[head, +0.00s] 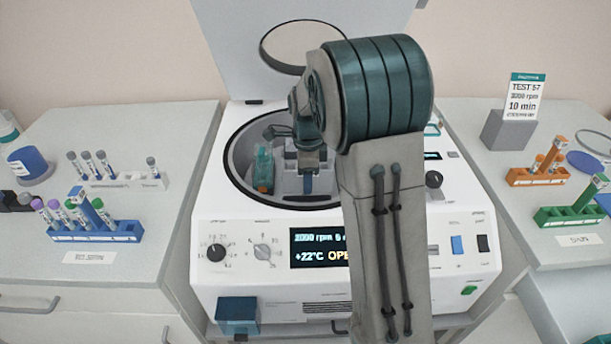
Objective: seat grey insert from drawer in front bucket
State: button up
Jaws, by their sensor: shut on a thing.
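The open centrifuge (214,218) stands in the middle of the head view with its lid raised. My gripper (308,182) reaches down into its bowl and is shut on a grey piece, which appears to be the grey insert (292,184). The piece is at the front part of the bowl, where the front bucket is. Grey insert and grey bucket are hard to tell apart here, so I cannot tell whether the insert is fully down in it. My arm hides the right side of the bowl.
A teal holder (263,172) stands in the bowl, left of my gripper. The left counter carries a blue tube rack (95,236) and a white rack (125,183). The right counter carries an orange rack (538,179), a green rack (570,215) and a sign (523,97).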

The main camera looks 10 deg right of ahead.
jog(key=shift+f+b, duration=1.55)
jog(key=shift+f, duration=0.5)
jog(key=shift+f, duration=0.5)
jog(key=shift+f, duration=0.25)
